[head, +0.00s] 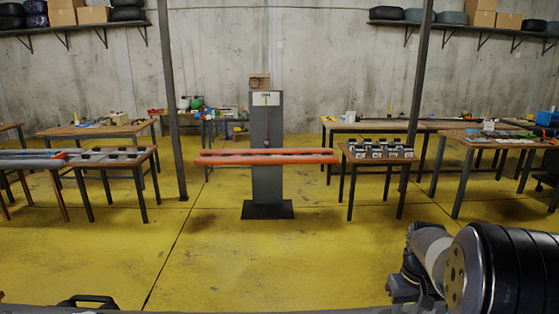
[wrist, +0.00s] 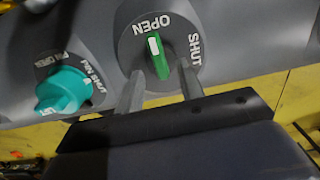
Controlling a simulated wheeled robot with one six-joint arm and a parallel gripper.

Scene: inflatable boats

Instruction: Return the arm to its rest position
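My gripper (wrist: 163,70) shows in the wrist view with its two fingers apart. A green lever (wrist: 158,58) with a white mark stands on a round grey dial (wrist: 185,45) lettered OPEN and SHUT. The lever's lower end lies between my fingertips in the picture, with gaps on both sides; I cannot tell whether either finger touches the dial. The white mark is near the word OPEN. In the head view, part of my arm (head: 440,250) is at the lower right, and my gripper does not show there.
A teal knob (wrist: 65,92) sits left of the green lever on the same grey surface. In the head view, a grey post (head: 267,125) stands ahead behind orange tubes (head: 267,157). A table with dark-topped items (head: 380,150) stands to its right. The yellow floor (head: 290,260) in front is clear.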

